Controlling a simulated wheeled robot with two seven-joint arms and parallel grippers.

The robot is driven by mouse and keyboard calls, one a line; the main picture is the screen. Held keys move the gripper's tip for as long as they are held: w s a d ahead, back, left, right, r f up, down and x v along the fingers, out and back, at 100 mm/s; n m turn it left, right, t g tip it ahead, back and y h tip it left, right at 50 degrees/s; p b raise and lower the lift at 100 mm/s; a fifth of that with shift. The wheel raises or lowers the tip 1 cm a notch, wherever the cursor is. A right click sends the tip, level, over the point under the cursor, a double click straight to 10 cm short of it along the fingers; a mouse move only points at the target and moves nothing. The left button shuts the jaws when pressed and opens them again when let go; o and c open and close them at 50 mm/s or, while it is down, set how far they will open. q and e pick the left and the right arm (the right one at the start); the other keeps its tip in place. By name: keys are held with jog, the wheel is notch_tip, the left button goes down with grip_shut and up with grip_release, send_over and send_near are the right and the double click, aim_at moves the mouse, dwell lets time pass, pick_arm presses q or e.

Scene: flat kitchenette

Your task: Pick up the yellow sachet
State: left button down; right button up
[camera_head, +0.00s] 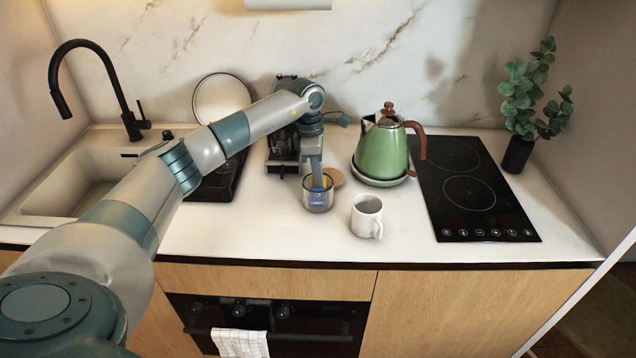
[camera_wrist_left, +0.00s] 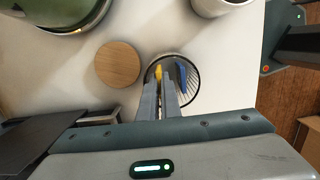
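My left gripper (camera_wrist_left: 162,78) reaches down into the jar mouth. Its fingers are close together, with the yellow sachet at the narrow gap between their tips. Whether they press on it is unclear. My right gripper is not in view.
A white mug (camera_head: 367,216) stands close right of the jar. A round wooden lid (camera_wrist_left: 117,64) lies beside the jar. A green kettle (camera_head: 382,152) stands behind, near the black hob (camera_head: 470,192). A coffee machine (camera_head: 281,150) is behind my arm.

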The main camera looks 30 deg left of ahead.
pick_arm(q)
notch_tip(320, 180, up, 8)
jog(key=b, duration=0.2)
jog(key=shift+f+b, duration=0.15)
jog(key=shift+b, duration=0.25)
jog(key=shift+r, duration=0.5)
